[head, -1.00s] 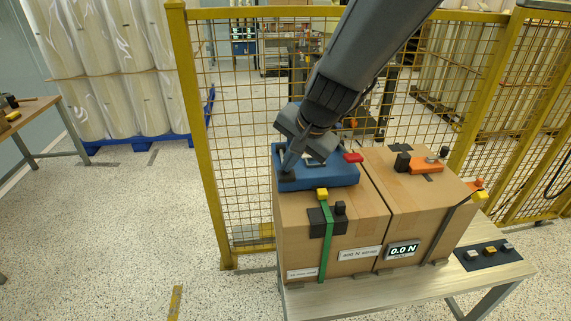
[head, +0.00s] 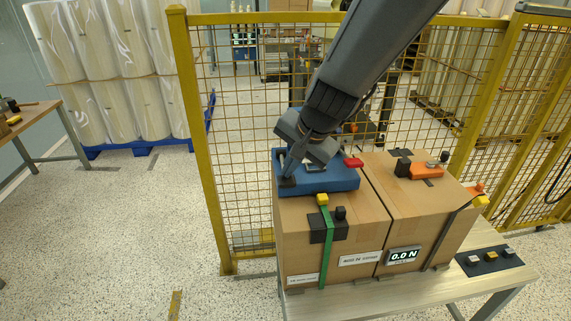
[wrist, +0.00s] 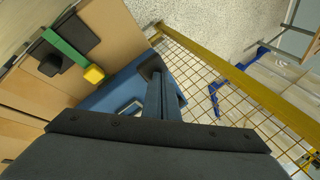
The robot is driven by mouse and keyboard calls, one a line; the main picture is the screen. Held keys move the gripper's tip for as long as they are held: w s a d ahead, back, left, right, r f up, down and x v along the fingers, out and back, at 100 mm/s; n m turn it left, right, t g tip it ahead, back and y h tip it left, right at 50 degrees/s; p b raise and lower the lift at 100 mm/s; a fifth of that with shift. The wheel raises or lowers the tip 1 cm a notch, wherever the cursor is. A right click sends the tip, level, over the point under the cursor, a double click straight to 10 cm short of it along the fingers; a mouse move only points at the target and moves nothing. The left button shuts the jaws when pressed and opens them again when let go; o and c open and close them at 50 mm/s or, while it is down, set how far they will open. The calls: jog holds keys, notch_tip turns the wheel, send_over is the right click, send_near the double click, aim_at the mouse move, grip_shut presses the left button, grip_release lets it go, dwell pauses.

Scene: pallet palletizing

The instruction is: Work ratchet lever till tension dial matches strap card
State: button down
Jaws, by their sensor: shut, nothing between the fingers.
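A blue device (head: 330,183) with a red part (head: 354,162) lies on top of the left cardboard box (head: 300,230). My gripper (head: 288,178) is shut at the device's left end, close to its dark block; contact cannot be told. The wrist view also shows the gripper (wrist: 160,88) over the blue device (wrist: 105,98). A green strap (head: 327,245) with a yellow end (head: 322,199) hangs down the box front. The display (head: 403,255) on the right box reads 0.0 N. A white card (head: 360,259) beside it has text too small to read surely.
The right box (head: 440,195) carries an orange ratchet (head: 426,171) and a dark strap (head: 447,236). A dark mat (head: 490,260) with several small blocks lies on the table (head: 420,286). A yellow mesh fence (head: 235,120) stands close behind.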

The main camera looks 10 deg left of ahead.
aim_at(289, 178)
notch_tip(289, 178, up, 9)
jog(key=p, duration=0.7)
jog(key=shift+w+f+p, duration=0.15)
jog(key=shift+p, duration=0.15)
dwell(3.3)
